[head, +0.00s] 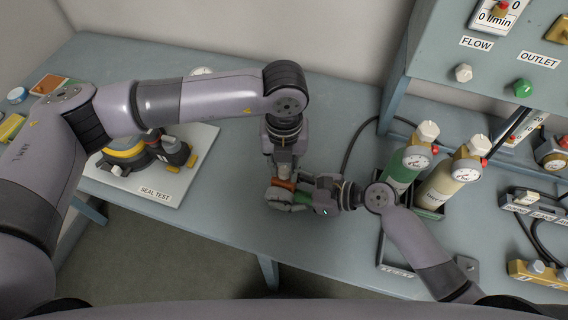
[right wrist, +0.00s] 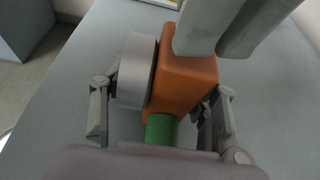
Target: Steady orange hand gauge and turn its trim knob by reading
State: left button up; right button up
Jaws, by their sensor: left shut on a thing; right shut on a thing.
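The orange hand gauge (head: 284,184) is held between my two grippers near the table's front edge. In the right wrist view its orange body (right wrist: 188,82) fills the middle, with a grey disc (right wrist: 136,72) on its left side. A green cylinder (right wrist: 160,130) runs from the body towards my right palm; I cannot tell whether it is the trim knob. My left gripper (head: 284,190) comes down from above, shut on the gauge. My right gripper (head: 312,190) reaches in from the right, shut at the green end. The dial's reading and the finger contacts are hidden.
A white seal test board (head: 190,178) with an apparatus stands at left. Green and cream cylinders (head: 437,187) stand in a holder just right of my right gripper. A flow panel (head: 490,60) rises at the back right.

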pick_arm(q)
grip_shut()
jog(key=m, duration=1.7)
jog(key=shift+m, duration=0.3)
dwell(0.4)
